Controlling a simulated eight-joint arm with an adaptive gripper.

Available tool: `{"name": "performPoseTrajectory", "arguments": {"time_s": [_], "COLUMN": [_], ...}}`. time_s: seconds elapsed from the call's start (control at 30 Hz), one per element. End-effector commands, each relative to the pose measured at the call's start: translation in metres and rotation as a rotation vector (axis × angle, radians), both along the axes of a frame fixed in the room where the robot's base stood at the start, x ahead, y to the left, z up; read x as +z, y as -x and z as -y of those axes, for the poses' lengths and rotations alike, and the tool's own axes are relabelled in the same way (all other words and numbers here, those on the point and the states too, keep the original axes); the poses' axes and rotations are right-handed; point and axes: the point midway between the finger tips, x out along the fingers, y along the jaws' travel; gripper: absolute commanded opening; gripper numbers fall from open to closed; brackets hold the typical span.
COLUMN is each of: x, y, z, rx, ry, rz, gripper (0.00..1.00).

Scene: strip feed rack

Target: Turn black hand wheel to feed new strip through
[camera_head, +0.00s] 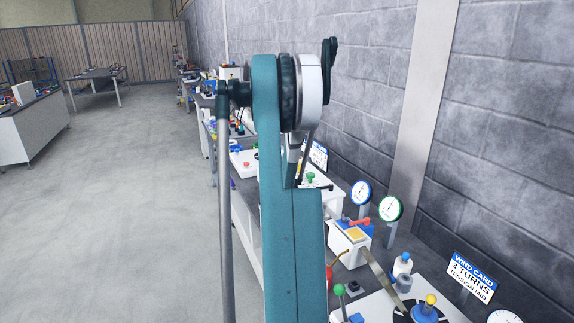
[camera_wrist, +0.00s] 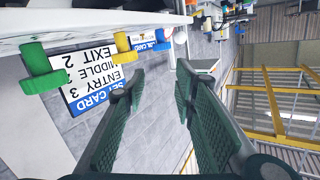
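My gripper (camera_wrist: 160,72) shows in the wrist view with its two dark green fingers apart and nothing between them. In the head view my teal arm stands across the middle and I cannot make out the gripper. No black hand wheel can be picked out for certain in either view. A blue hub with a yellow knob (camera_head: 430,300) sits on a dark round base at the lower right of the head view, partly cut off. A tan strip-like bar (camera_head: 383,279) slants down towards it. A set card (camera_wrist: 92,85) appears upside down left of the fingers.
In the wrist view, a green knob (camera_wrist: 40,68), a yellow knob (camera_wrist: 122,41) and a blue knob (camera_wrist: 160,36) lie left of or beyond the fingers. In the head view, a wind card (camera_head: 471,277) and dial gauges (camera_head: 390,208) stand near the wall.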

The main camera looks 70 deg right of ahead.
Motion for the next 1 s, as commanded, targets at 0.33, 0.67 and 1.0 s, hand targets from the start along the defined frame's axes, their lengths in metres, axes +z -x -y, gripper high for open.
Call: {"name": "performPoseTrajectory", "arguments": {"time_s": [0.33, 0.67, 1.0], "x": [0.006, -0.001, -0.054], "y": [-0.002, -0.017, -0.006], "z": [-0.005, -0.042, -0.057], "rx": [-0.042, -0.197, -0.509], "ry": [-0.069, -0.393, -0.872], "rz": [0.065, 0.3, 0.675], "gripper": [0.28, 0.28, 0.28]}}
